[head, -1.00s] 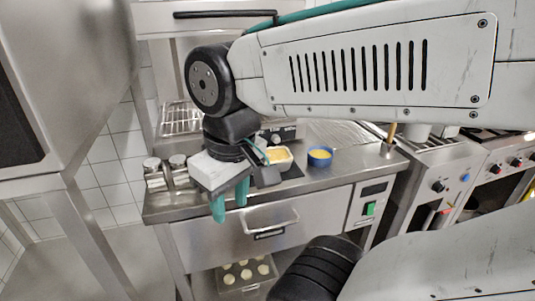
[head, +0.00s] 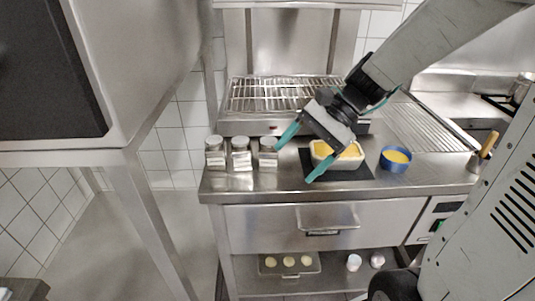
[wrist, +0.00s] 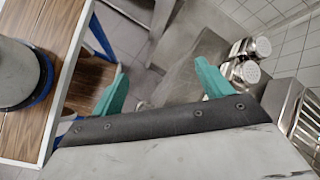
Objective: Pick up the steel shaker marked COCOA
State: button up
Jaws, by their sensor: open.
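Three steel shakers stand upright in a row at the left end of the steel counter: a left one (head: 215,153), a middle one (head: 241,155) and a right one (head: 268,151). Their labels are too small to read, so I cannot tell which is marked COCOA. My gripper (head: 293,162) is open and empty, its teal fingers spread, just right of the right shaker and apart from it. In the wrist view, two perforated shaker tops (wrist: 262,46) (wrist: 246,70) show right of my gripper (wrist: 159,67); the third is not clear.
A blue bowl (head: 396,160) is farther right. A wire rack (head: 290,95) lies behind the shakers. The counter's front edge (head: 300,195) is close to them.

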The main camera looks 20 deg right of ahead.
aim_at(265, 155)
jog(key=w+d+f+m+t+y, duration=0.1)
jog(key=w+d+f+m, duration=0.1)
jog(key=w+m, duration=0.1)
jog(key=w+d+f+m+t+y, duration=0.1)
jog(key=w+d+f+m+t, duration=0.1)
jog(key=w+d+m, duration=0.1)
jog(key=w+d+f+m+t+y, duration=0.1)
jog(key=w+d+f+m+t, duration=0.1)
jog(key=w, duration=0.4)
jog(key=shift+d+f+m+y, duration=0.15)
jog(key=shift+d+f+m, duration=0.1)
jog(key=shift+m, duration=0.4)
jog(key=shift+d+f+m+y, duration=0.15)
jog(key=shift+f+m, duration=0.05)
jog(key=shift+m, duration=0.45)
jog(key=shift+t, duration=0.3)
jog(key=x, duration=0.4)
jog(key=shift+w+a+f, duration=0.2)
jog(key=shift+w+a, duration=0.05)
jog(key=shift+w, duration=0.05)
jog(key=shift+x, duration=3.55)
jog(key=c, duration=1.1)
